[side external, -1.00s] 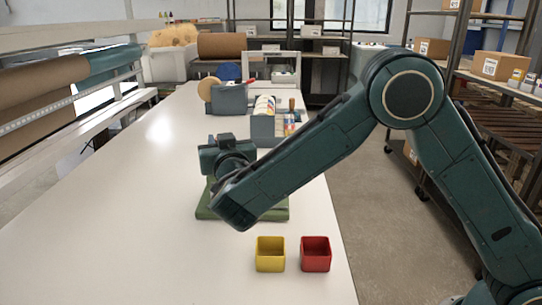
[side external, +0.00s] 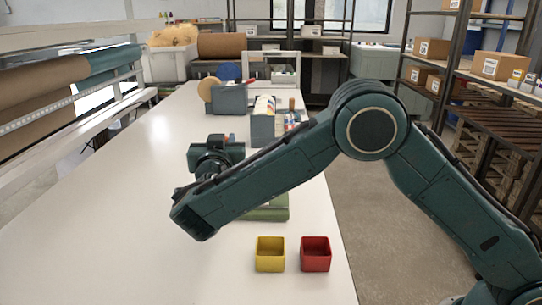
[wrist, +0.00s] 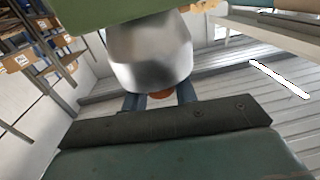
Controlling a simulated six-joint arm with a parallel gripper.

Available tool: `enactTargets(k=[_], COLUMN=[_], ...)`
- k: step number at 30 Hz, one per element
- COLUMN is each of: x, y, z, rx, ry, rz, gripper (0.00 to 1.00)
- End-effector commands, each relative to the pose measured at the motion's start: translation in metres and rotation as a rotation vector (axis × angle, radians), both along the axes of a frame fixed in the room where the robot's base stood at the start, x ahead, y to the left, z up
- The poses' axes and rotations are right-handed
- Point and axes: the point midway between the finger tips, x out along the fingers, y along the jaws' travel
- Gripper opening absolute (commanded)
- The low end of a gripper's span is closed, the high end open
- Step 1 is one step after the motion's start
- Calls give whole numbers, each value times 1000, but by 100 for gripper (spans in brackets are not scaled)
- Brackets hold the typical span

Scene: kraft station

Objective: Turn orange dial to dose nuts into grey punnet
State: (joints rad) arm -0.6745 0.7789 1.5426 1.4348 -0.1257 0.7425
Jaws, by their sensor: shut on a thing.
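In the wrist view the two fingers of my gripper (wrist: 159,103) close on a small orange dial (wrist: 160,94), of which only a sliver shows between them. A shiny metal cylinder (wrist: 150,55) lies just beyond the dial, with a green part (wrist: 105,10) above it in the picture. In the side view my forearm and wrist cover most of the dispenser, and only part of its green base (side external: 268,212) shows. The fingers and dial cannot be made out there. I cannot see a grey punnet in either view.
A yellow container (side external: 270,254) and a red container (side external: 316,254) stand side by side near the front of the white table (side external: 110,235). Farther back are a grey bin with bottles (side external: 263,130) and a blue-grey holder (side external: 228,98). The table's left part is clear.

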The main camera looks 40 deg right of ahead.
Motion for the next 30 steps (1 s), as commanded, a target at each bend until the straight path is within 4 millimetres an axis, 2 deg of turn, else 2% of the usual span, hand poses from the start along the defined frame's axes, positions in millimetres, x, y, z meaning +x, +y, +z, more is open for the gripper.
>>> enactTargets(k=[1,2,4,5,14,20,26,30], x=[0,0,0,0,0,0,0,0], y=[0,0,0,0,0,0,0,0], z=[0,0,0,0,0,9,30,52], rx=[-2,-2,-2,-2,-1,2,3,3], ry=[1,1,1,1,1,-1,-3,-4], rz=[1,1,1,1,1,1,1,1], gripper=[6,32,46,49,49,49,49,49])
